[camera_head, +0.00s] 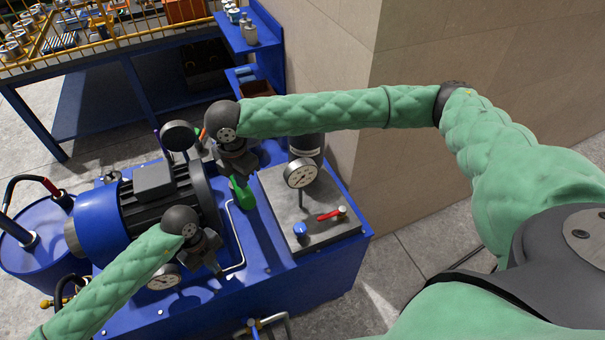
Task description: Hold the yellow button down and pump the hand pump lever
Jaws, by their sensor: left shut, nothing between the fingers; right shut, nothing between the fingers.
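My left gripper (209,262) is shut and empty, pointing down over the front of the blue hydraulic unit (300,278), just right of a pressure gauge (163,278). My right gripper (240,172) is shut and empty, higher up beside a green handle (242,193). I cannot tell whether it touches this handle, nor whether the handle is the pump lever. A short red lever (328,215) lies on the grey plate (272,184) to the right, apart from both grippers. I cannot clearly make out the yellow button. My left gripper and wrist hide part of the unit.
A large blue motor (102,222) stands left of my grippers. A gauge (300,174) and a blue knob (300,229) are on the grey plate. A round dark gauge (178,135) rises behind. A tiled wall (470,60) is at right. A thin pipe runs right of my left gripper.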

